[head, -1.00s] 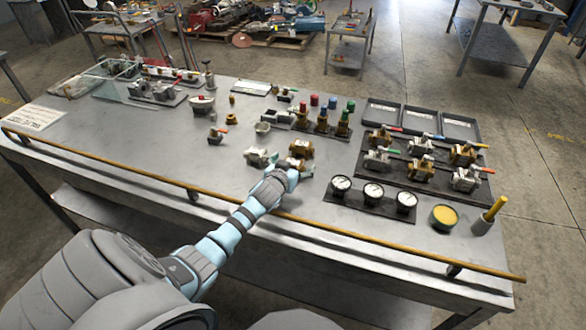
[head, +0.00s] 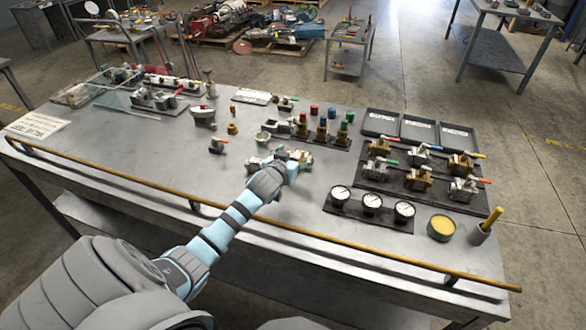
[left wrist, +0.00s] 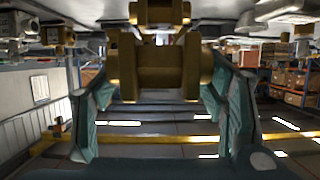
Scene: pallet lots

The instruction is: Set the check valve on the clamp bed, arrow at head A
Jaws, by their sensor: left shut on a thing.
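My left gripper (head: 289,163) is over the middle of the table in the head view, shut on a brass check valve (left wrist: 155,68). In the left wrist view the valve's brass body fills the space between the two teal fingers. In the head view the gripper hides most of the valve, and its arrow cannot be made out. A fixture on a dark plate (head: 155,99), which looks like the clamp bed, stands at the table's left end, far from the gripper. Its head letters are too small to read. My right gripper is not in view.
A silver valve (head: 254,163) lies just left of the gripper. Gauges (head: 372,202) and a rack of valves (head: 414,176) are at the right. A yellow rail (head: 130,180) runs along the front edge.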

